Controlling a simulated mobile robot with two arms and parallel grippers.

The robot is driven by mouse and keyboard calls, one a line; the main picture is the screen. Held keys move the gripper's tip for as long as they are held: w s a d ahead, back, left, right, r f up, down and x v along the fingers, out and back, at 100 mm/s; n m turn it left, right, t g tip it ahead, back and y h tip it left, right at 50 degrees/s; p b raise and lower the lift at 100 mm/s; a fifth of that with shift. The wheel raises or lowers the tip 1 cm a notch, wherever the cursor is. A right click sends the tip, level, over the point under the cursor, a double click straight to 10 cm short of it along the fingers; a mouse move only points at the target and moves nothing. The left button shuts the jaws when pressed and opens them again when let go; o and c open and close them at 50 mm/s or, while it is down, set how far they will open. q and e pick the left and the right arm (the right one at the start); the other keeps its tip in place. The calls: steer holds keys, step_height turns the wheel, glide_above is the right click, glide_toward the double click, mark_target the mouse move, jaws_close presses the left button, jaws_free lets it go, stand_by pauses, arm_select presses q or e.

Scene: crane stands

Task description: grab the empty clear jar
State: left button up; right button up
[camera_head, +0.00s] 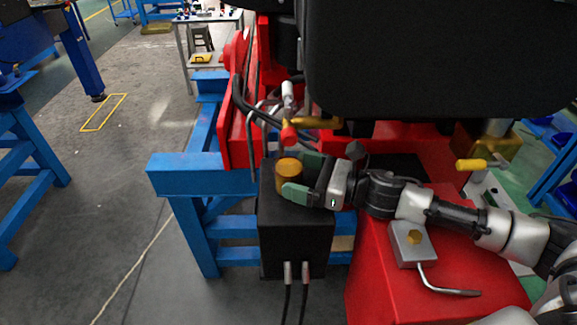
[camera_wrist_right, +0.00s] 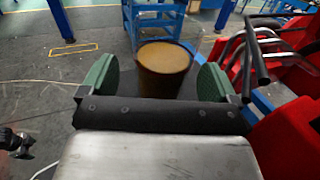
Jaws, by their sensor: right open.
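A short round jar (camera_head: 289,174) with an amber-brown, gold-topped look stands upright on a black box (camera_head: 296,235). In the right wrist view the jar (camera_wrist_right: 164,70) shows a brown disc inside a darker wall, with faint clear wall seeming to rise above it. I cannot tell whether it is empty. My right gripper (camera_head: 302,177) comes in from the right, its green-padded fingers open on either side of the jar. In the wrist view the gripper (camera_wrist_right: 155,82) shows gaps between both pads and the jar. My left gripper is not in view.
Red machinery with bent metal levers (camera_head: 262,112) and a red-tipped handle (camera_head: 289,133) stands close behind the jar. A blue steel frame (camera_head: 190,176) is left of the black box. A grey block with a lever (camera_head: 412,243) sits on the red surface at right.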

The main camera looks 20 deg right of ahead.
mark_target(286, 167)
steer(key=shift+w+a+r+p, duration=0.2)
steer(key=shift+w+a+p, duration=0.15)
steer(key=shift+w+a, duration=0.15)
steer(key=shift+w+a+r+p, duration=0.15)
steer(key=shift+w+a+p, duration=0.15)
steer(key=shift+w+a, duration=0.15)
steer(key=shift+w+a+f, duration=0.2)
steer(key=shift+w+a, duration=0.1)
steer(key=shift+a, duration=0.1)
steer(key=c, duration=1.1)
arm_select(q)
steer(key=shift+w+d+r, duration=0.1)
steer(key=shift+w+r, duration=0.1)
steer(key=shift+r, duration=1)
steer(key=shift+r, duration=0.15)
arm_select(e)
steer(key=shift+d+r, duration=0.1)
steer(key=shift+r, duration=0.05)
